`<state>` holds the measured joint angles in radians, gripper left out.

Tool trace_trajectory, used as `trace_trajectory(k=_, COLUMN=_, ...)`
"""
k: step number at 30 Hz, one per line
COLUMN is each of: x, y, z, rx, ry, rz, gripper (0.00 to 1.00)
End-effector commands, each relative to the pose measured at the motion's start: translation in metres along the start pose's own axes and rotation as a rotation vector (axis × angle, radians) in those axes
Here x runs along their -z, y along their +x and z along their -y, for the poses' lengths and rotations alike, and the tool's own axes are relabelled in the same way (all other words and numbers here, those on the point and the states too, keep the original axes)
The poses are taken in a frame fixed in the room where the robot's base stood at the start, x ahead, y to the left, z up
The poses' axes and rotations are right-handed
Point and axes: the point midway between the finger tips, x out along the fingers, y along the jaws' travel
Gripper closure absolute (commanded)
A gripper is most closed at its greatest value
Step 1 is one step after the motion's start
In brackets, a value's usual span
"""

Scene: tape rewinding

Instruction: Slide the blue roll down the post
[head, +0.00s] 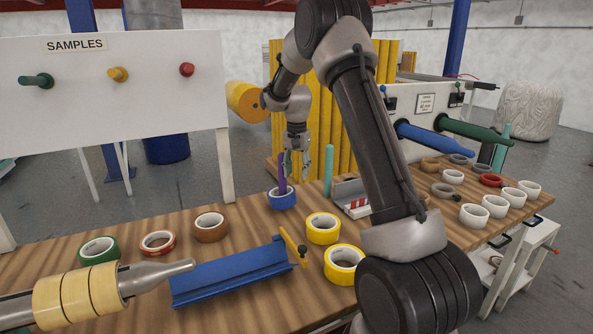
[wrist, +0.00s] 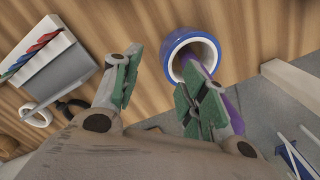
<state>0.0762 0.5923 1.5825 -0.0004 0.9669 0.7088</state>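The blue roll (head: 283,199) sits low around the purple post (head: 282,172), seemingly on the wooden table. In the wrist view I look into the white core of the blue roll (wrist: 190,48), and the purple post (wrist: 232,103) comes out of it, partly hidden by my right finger. My gripper (head: 296,166) is above the roll, just right of the post. In the wrist view my gripper (wrist: 160,70) has its green-padded fingers apart with nothing between them. I cannot tell whether the right finger touches the post.
A teal post (head: 328,170) stands to the right, with a grey tape dispenser (head: 350,193) beside it. Yellow rolls (head: 323,228), a brown roll (head: 210,226) and a blue trough (head: 232,271) lie nearer on the table. Several white rolls (head: 473,215) stand at the right.

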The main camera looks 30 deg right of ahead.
Motion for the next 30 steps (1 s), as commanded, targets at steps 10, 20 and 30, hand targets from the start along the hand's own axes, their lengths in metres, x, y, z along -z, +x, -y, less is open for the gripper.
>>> trace_trajectory(k=10, x=0.001, y=-0.021, z=0.002, rx=0.005, ry=-0.001, rz=-0.005, gripper=0.54)
trace_trajectory(k=20, x=0.001, y=-0.093, z=0.001, rx=0.004, ry=0.0, rz=-0.004, gripper=0.54)
trace_trajectory(k=30, x=0.0, y=-0.121, z=0.0, rx=0.001, ry=0.0, rz=0.0, gripper=0.54)
